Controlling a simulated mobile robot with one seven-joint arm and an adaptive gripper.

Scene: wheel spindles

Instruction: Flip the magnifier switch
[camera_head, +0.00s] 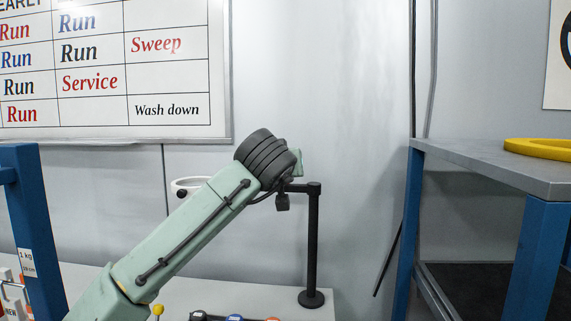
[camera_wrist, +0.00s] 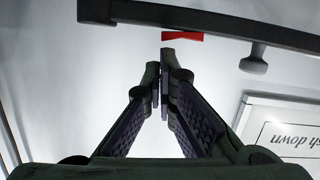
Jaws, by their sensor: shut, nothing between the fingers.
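The magnifier shows in the head view as a white ring (camera_head: 187,186) at left and a black post on a round base (camera_head: 312,240) at right. My arm hides most of the bar between them. In the wrist view the black bar (camera_wrist: 205,19) crosses the top, with a red switch (camera_wrist: 182,36) on its edge. My gripper (camera_wrist: 161,65) is shut and empty, its fingertips just below the red switch in the picture. A small gap shows between fingertips and switch; I cannot tell the depth.
A dark knob (camera_wrist: 253,65) hangs from the bar right of the switch. In the head view a blue-legged shelf (camera_head: 480,160) with a yellow ring (camera_head: 540,149) stands at right. A blue post (camera_head: 33,230) stands at left. Small items (camera_head: 235,317) lie on the white bench.

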